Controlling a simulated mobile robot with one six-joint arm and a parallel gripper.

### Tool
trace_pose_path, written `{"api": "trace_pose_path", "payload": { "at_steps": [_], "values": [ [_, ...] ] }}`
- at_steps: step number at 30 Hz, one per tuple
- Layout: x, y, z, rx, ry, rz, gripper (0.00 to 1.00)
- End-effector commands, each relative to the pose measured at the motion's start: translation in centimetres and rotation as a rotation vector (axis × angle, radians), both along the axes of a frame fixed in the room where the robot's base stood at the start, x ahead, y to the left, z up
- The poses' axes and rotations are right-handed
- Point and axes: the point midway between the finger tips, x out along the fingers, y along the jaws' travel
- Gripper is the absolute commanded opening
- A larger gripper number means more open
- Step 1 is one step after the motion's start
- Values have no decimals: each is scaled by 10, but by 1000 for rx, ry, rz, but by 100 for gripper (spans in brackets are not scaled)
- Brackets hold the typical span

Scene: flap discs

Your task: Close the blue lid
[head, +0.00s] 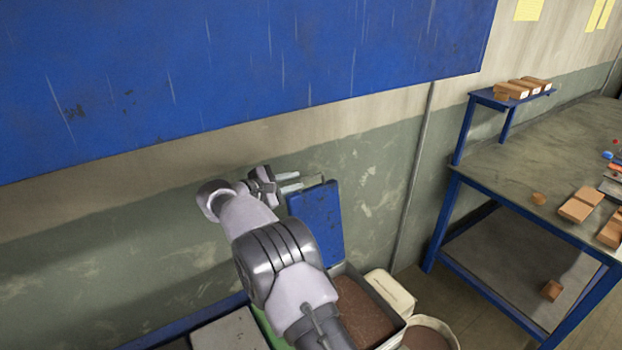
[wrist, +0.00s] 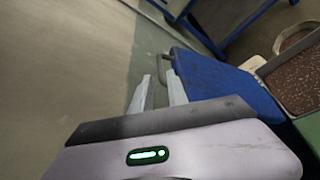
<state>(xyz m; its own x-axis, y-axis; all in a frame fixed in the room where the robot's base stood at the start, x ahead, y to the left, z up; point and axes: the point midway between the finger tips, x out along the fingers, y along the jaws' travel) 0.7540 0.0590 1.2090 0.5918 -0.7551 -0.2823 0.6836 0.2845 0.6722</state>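The blue lid (head: 318,222) stands raised, close to upright, in front of the wall in the head view. It belongs to an open bin (head: 365,308) with brown, grainy contents. In the wrist view the lid (wrist: 228,84) slants across the right side, with a small grey handle (wrist: 161,64) at its far edge. My gripper (head: 312,180) is at the lid's top edge, fingers pointing right. In the wrist view my gripper (wrist: 158,78) has its two fingers apart with nothing visibly held between them, just short of the handle. Whether a finger touches the lid is unclear.
The wall (head: 375,170) is close behind the lid. A cream container (head: 390,291) and a round bucket (head: 430,333) stand right of the bin. A pale grey lid (head: 230,330) lies to the left. A blue-framed workbench (head: 520,185) with brown boxes is at right.

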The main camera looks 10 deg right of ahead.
Motion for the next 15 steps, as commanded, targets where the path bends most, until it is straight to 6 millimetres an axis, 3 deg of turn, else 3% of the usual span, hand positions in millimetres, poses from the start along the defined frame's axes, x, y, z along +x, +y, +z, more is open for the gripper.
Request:
{"api": "trace_pose_path", "payload": {
  "at_steps": [6, 15],
  "values": [
    [27, -35, -14, 2, 0, -2, 20],
    [46, -60, -23, 1, 0, -2, 20]
  ]
}}
